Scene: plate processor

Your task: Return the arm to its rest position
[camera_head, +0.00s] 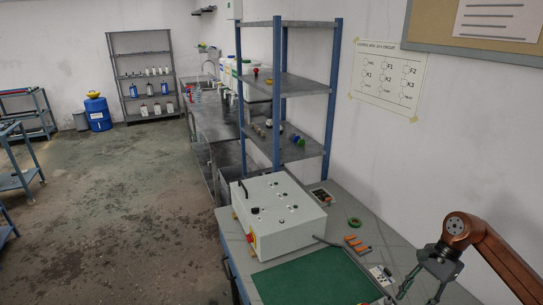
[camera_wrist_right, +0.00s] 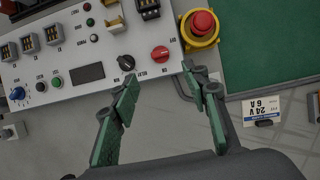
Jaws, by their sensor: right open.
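My right arm (camera_head: 497,258) comes in from the right edge in the head view, copper-coloured and bent. Its gripper (camera_head: 418,296) hangs over the right part of the grey workbench (camera_head: 375,232), fingers apart. In the right wrist view the same gripper (camera_wrist_right: 160,76) is open, with green pads on both fingers and nothing between them. A control panel with knobs and buttons lies past the fingertips, including a red knob (camera_wrist_right: 160,53) and a black knob (camera_wrist_right: 126,62). I cannot tell whether the fingers touch it. My left arm and gripper are not in view.
A white control box (camera_head: 280,220) stands on the bench beside a green mat (camera_head: 315,280). Orange parts (camera_head: 357,243) and a green tape ring (camera_head: 355,222) lie near the wall. A blue-posted shelf (camera_head: 290,85) stands behind. A red emergency stop (camera_wrist_right: 202,23) protrudes from the panel.

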